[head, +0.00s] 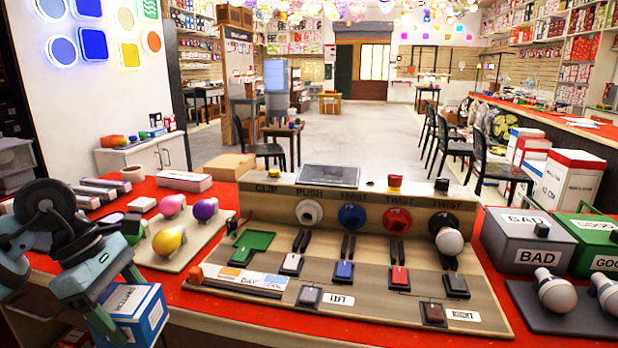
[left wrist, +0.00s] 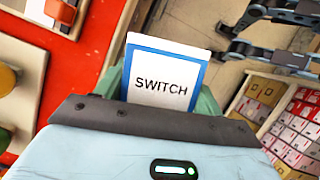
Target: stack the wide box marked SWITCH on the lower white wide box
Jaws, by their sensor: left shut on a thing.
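The wide box marked SWITCH (head: 136,312) is blue and white and hangs at the front left, at the table's near edge. My left gripper (head: 122,300) is shut on it, with the fingers on its sides. In the left wrist view the box (left wrist: 162,80) shows its white SWITCH face between the fingers, tilted slightly, beside the red table. I cannot tell for certain which box is the lower white wide box; a low white box (head: 184,181) lies on the table's left back part. My right gripper is not in view.
The red table (head: 260,322) carries a wooden switch panel (head: 340,285) in the middle, a board with coloured bulbs (head: 185,235) on the left, and a grey BAD bin (head: 530,240) on the right. Shelves with red and white boxes (left wrist: 298,140) stand at lower right in the wrist view.

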